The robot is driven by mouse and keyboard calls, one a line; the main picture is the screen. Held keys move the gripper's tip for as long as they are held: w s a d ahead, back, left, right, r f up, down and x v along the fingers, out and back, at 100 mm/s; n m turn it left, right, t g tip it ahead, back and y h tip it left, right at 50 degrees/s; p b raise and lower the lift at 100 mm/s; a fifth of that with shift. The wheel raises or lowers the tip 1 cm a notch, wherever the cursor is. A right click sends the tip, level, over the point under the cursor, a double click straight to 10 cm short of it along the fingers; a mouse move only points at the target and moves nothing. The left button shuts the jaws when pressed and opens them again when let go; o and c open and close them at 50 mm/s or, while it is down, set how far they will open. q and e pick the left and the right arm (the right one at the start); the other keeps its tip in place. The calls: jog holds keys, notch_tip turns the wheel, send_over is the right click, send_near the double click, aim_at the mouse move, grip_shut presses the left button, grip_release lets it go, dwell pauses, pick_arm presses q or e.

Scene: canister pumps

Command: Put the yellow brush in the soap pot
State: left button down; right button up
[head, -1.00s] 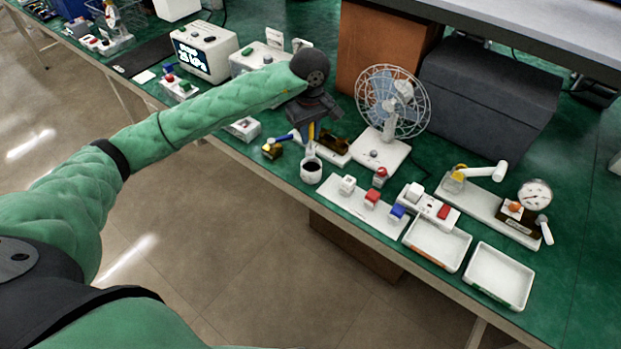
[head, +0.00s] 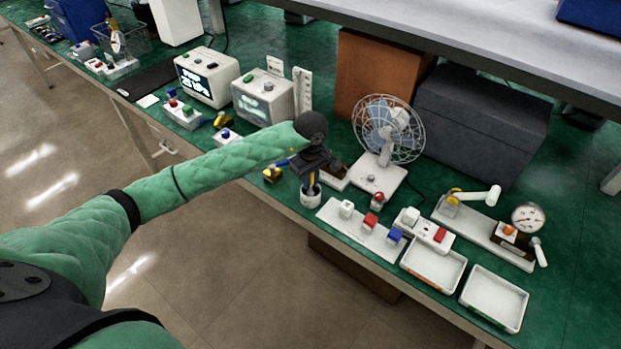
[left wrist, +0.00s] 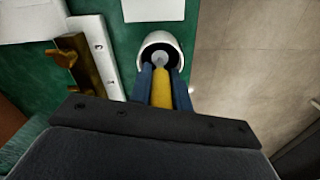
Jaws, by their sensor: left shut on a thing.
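My left gripper (head: 310,187) is shut on the yellow brush (left wrist: 162,92), which stands upright between its dark blue fingers. The soap pot (head: 311,200) is a small white cup near the front edge of the green bench, directly below the gripper. In the left wrist view the pot's white rim (left wrist: 159,38) curves around the far end of the brush, whose pale tip shows within the opening. The fingertips are at or close to the rim. How deep the brush reaches is hidden. My right gripper is not in view.
A white plate with coloured blocks (head: 358,230) lies just right of the pot. A desk fan (head: 388,135) stands behind it. A blue-handled, yellow-ended item (head: 272,175) lies left of the pot. Two white trays (head: 494,299) lie at the front right.

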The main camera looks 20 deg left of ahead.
pick_arm(q)
jog(key=shift+f, duration=0.5)
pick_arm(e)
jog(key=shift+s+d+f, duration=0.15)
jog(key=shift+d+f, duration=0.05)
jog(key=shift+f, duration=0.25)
pick_arm(q)
jog(key=shift+f, duration=0.1)
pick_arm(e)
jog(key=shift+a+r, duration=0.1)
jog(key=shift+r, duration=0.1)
pick_arm(q)
jog(key=c, duration=1.3)
grip_release()
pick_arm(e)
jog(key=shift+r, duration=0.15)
